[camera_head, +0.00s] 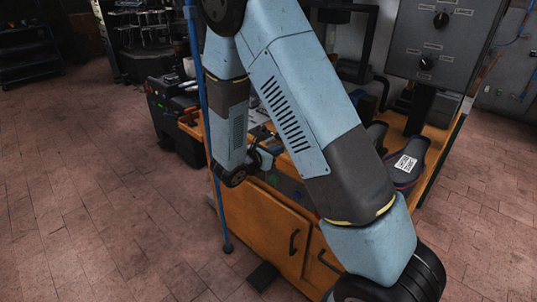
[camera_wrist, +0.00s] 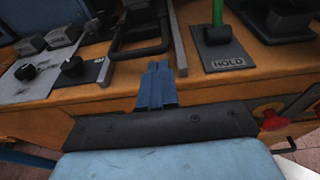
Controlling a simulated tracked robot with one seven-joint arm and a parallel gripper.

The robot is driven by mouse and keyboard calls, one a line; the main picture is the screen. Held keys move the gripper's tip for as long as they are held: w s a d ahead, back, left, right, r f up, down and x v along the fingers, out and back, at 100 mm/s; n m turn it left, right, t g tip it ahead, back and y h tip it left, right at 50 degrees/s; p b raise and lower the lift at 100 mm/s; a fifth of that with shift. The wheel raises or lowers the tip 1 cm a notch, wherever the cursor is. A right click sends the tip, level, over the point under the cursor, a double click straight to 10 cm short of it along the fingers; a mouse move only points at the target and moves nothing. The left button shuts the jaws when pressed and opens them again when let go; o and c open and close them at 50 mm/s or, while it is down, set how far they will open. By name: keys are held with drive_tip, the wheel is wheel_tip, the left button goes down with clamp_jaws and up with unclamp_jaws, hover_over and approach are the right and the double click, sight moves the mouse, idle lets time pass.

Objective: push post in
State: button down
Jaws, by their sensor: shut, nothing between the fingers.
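I cannot tell for sure which part is the post. In the wrist view a green upright lever (camera_wrist: 218,14) rises from a black base on a grey plate marked HOLD (camera_wrist: 224,50). My gripper (camera_wrist: 157,68) is shut and empty, its blue fingers together, over the front edge of the orange bench (camera_wrist: 95,94). It is left of the HOLD plate and apart from it. A red knob (camera_wrist: 272,120) stands out from the bench front, to the right of my gripper. In the head view my gripper (camera_head: 262,157) is small and partly dark beside the bench front.
A blue upright pole (camera_head: 211,150) stands on the floor left of the orange cabinet (camera_head: 265,220). A grey panel with knobs (camera_head: 460,45) and a labelled shoe-shaped piece (camera_head: 404,170) are at the right. A black frame (camera_wrist: 140,52) lies beyond my fingers. The left floor is clear.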

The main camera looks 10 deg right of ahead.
drive_tip(key=shift+x, duration=2.3)
drive_tip(key=shift+w, duration=0.1)
